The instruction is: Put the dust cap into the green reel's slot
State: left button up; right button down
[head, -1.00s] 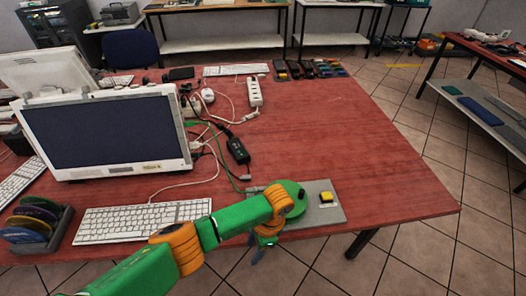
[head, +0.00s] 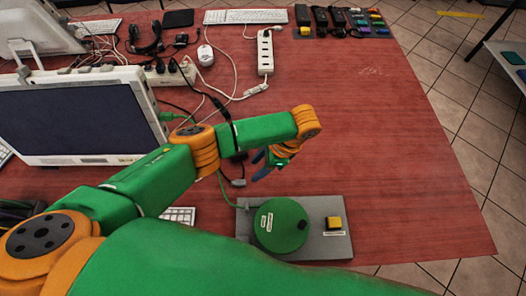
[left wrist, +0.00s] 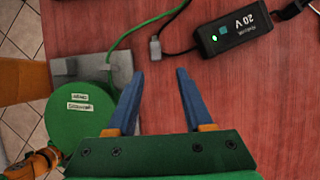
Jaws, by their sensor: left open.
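The green reel (head: 280,225) is a flat disc with a dark knob and small labels, on a grey plate (head: 318,244) at the table's front edge. It also shows at the left of the left wrist view (left wrist: 82,118). A yellow block (head: 334,223) sits on the plate, right of the reel. I cannot tell which thing is the dust cap, and the reel's slot is not clear. My left gripper (head: 268,164) is open and empty above the table, behind the reel. Its blue fingers (left wrist: 160,76) point at bare table beside the green cable.
A black power adapter (left wrist: 238,28) and a grey cable plug (left wrist: 155,48) lie beyond my left fingers. The table's right side is clear.

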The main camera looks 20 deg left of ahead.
aim_at(243, 182)
pick_arm(q)
jog(key=s+f+b, duration=0.1)
jog(key=a+f, duration=0.1)
jog(key=shift+s+a+f+b, duration=0.15)
jog(key=shift+s+f+b, duration=0.2)
jog(key=shift+f+b, duration=0.05)
jog(key=x, duration=0.3)
jog(key=shift+w+a+f+b, duration=0.1)
jog(key=shift+w+f+b, duration=0.1)
jog(key=shift+w+b, duration=0.15)
jog(key=shift+a+f, duration=0.15)
jog(key=shift+f, duration=0.2)
jog(key=shift+s+a+f, duration=0.15)
jog(key=shift+s, duration=0.1)
pick_arm(e)
jog(key=f, duration=0.1)
jog(key=s+f, duration=0.1)
jog(key=f, duration=0.1)
jog(key=shift+f, duration=0.2)
pick_arm(q)
jog(key=shift+w, duration=0.1)
grip_shut()
pick_arm(e)
jog(key=shift+r, duration=0.1)
